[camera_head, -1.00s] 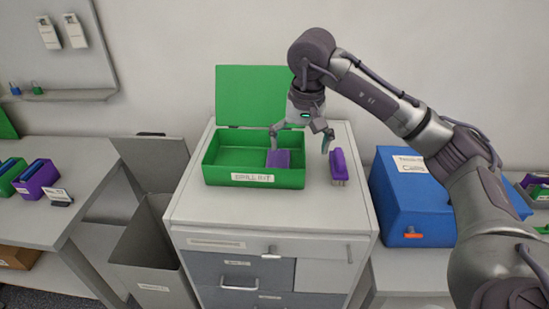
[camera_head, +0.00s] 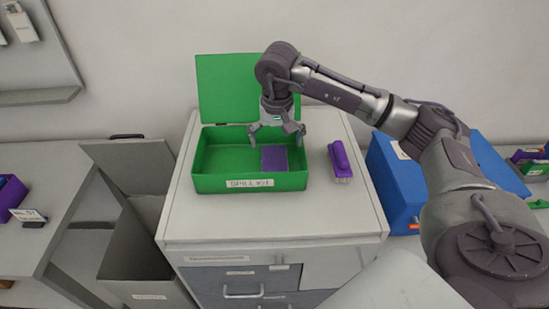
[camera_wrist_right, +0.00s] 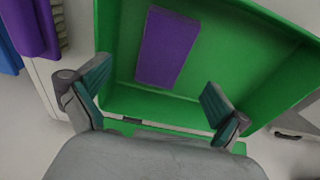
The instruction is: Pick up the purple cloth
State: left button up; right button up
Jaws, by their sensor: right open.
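The purple cloth (camera_head: 274,159) lies folded flat inside the open green spill kit box (camera_head: 225,183), toward the right end. It also shows in the right wrist view (camera_wrist_right: 167,48), lying on the box floor beyond the fingers. My right gripper (camera_head: 277,134) is open and empty above the back part of the box, behind the cloth. In the right wrist view its two teal-padded fingers (camera_wrist_right: 155,95) are spread wide, with nothing between them. My left gripper is not in view.
The box's green lid (camera_head: 235,88) stands open at the back. A blue box (camera_head: 398,190) is farther right and a grey bin (camera_head: 135,245) is at left.

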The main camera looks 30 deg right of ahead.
aim_at(274, 159)
jog(key=shift+w+f, duration=0.2)
jog(key=shift+f, duration=0.15)
jog(key=f+p, duration=0.2)
jog(key=shift+a+f, duration=0.2)
jog(key=shift+f, duration=0.1)
notch_tip(274, 159, down, 2)
jog(key=shift+w+d+f+p, duration=0.1)
jog(key=shift+p, duration=0.4)
jog(key=shift+f, duration=0.25)
jog(key=shift+w, duration=0.1)
jog(key=c, duration=1.2)
pick_arm(q)
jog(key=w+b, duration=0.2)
jog(key=b, duration=0.1)
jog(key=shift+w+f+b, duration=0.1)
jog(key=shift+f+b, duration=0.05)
jog(key=shift+b, duration=0.15)
pick_arm(e)
jog(key=shift+o, duration=0.2)
notch_tip(274, 159, up, 10)
